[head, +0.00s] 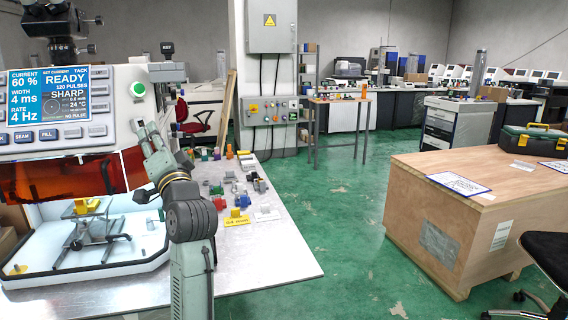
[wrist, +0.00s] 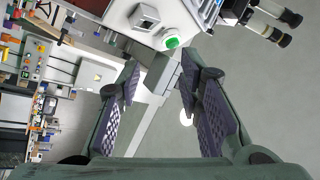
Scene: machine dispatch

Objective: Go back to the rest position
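My gripper (wrist: 160,76) is open in the wrist view, its two dark-padded fingers apart with nothing held between them. The welding machine (wrist: 205,12) and its green button (wrist: 172,42) lie beyond the fingertips. In the head view my arm rises in front of the table and leans up and left toward the machine (head: 120,90). Its fingers are hard to make out there. The machine's screen (head: 48,95) reads READY. Inside its open chamber a yellow part (head: 82,207) sits on a small lift stand (head: 95,232).
Several small coloured parts and a yellow label plate (head: 237,221) lie on the metal table (head: 262,272), right of my arm. A wooden crate (head: 450,215) with a toolbox (head: 530,141) stands at right. Green floor (head: 335,225) is clear between them.

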